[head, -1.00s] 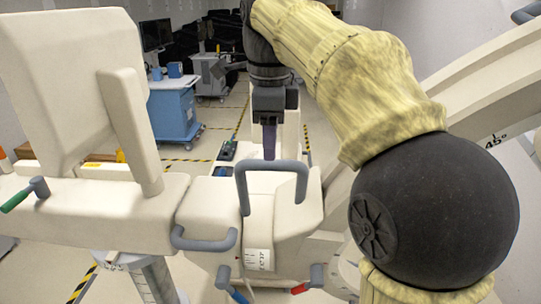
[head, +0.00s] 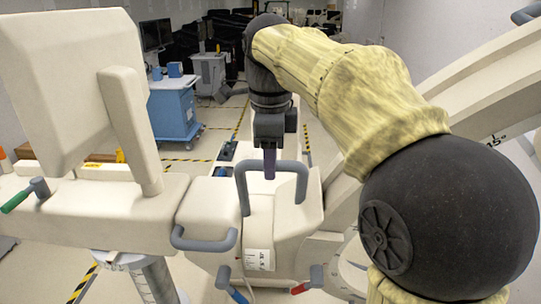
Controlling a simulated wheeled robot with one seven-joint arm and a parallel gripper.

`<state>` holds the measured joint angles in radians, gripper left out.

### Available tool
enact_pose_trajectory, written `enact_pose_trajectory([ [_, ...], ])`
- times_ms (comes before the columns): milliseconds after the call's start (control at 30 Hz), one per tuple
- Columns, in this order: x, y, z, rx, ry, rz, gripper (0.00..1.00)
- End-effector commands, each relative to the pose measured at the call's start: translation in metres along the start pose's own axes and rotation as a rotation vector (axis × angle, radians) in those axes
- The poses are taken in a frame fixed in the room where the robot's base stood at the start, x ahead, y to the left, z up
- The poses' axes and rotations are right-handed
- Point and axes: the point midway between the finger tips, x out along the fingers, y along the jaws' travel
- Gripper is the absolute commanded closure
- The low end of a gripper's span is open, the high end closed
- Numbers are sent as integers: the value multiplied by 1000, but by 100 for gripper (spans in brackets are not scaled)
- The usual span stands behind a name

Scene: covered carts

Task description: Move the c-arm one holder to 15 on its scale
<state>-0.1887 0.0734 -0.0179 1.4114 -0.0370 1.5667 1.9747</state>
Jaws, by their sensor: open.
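The c-arm one is a cream machine. A grey U-shaped handle (head: 272,166) stands up from its middle block (head: 295,205), which I take to be the holder. My gripper (head: 269,172) points down with purple fingers at the middle of the handle's top bar. The fingers overlap the bar in the picture; I cannot tell if they straddle it or touch it. The gripper is open. A white label (head: 258,260) with dark marks sits on the block's front, too small to read. The curved arm (head: 480,95) at right carries a degree mark (head: 495,141).
A second grey handle (head: 205,243) sits low at left. A cream panel (head: 75,80) and horizontal body (head: 110,210) fill the left. Levers with blue (head: 240,296) and red (head: 300,288) ends stick out below. A blue cart (head: 175,110) stands behind on open floor.

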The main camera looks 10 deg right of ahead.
Motion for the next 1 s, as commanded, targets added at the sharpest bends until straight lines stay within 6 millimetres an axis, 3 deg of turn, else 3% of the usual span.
enact_pose_trajectory([
  [100,0,0,0,0,0,0,61],
  [300,0,0,0,0,0,0,100],
  [1000,-6,-3,-2,0,-2,-13,100],
])
